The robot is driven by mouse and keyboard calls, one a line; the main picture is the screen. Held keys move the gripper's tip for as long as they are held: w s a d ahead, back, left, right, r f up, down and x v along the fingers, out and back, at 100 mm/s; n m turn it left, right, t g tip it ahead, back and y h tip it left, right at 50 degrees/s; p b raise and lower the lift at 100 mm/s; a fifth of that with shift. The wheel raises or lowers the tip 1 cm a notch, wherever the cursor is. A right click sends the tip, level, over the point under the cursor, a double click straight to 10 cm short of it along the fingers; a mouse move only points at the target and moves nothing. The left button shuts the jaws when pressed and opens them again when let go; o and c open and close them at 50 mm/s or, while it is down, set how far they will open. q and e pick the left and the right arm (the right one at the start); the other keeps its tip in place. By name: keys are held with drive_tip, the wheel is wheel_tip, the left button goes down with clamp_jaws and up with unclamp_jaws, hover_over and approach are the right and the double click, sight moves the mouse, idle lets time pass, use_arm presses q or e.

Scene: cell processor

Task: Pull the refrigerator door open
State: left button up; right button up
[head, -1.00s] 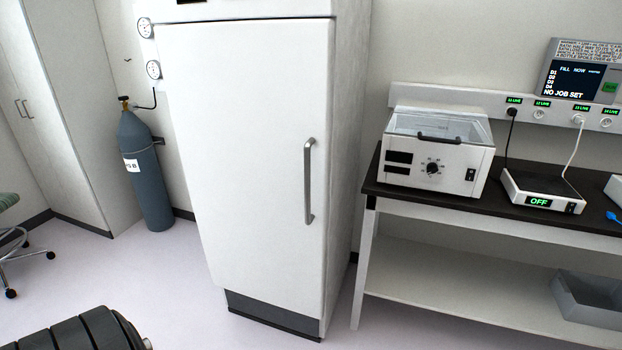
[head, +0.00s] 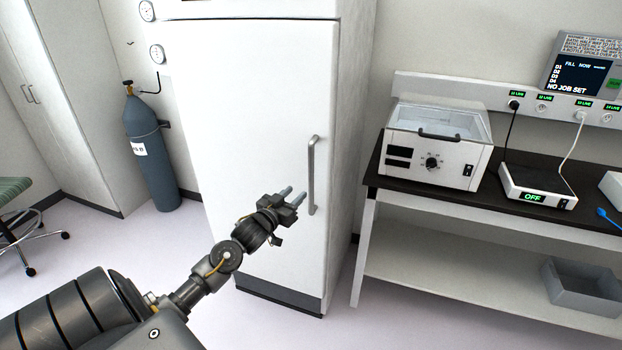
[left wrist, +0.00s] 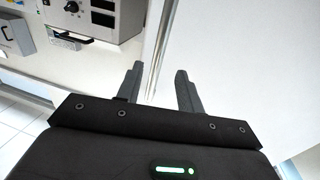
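The white refrigerator door (head: 255,110) is shut, with a grey vertical bar handle (head: 312,175) near its right edge. My left gripper (head: 292,194) is in front of the door, just left of the handle's lower half, fingers pointing toward it. In the left wrist view the two fingers (left wrist: 156,85) are spread apart with a gap between them, and the grey handle (left wrist: 156,55) runs up from between them. I cannot tell whether the fingers touch it. My right gripper is not in view.
A dark-topped bench (head: 425,198) to the right carries a white benchtop device (head: 435,145) and a hotplate (head: 538,187). A blue gas cylinder (head: 152,165) stands left of the refrigerator. The floor in front of the door is clear apart from my arm.

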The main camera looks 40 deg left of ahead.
sight(311, 179)
use_arm(q)
drive_tip(key=shift+w+a+p, duration=0.25)
drive_tip(key=shift+w+p, duration=0.1)
drive_tip(key=shift+w, duration=1.35)
drive_tip(key=shift+w+a+p, duration=0.2)
drive_tip(key=shift+w+p, duration=0.1)
drive_tip(key=shift+w, duration=1.45)
drive_tip(key=shift+w+a+p, duration=0.25)
drive_tip(key=shift+w+p, duration=0.1)
drive_tip(key=shift+w, duration=1.35)
clamp_jaws()
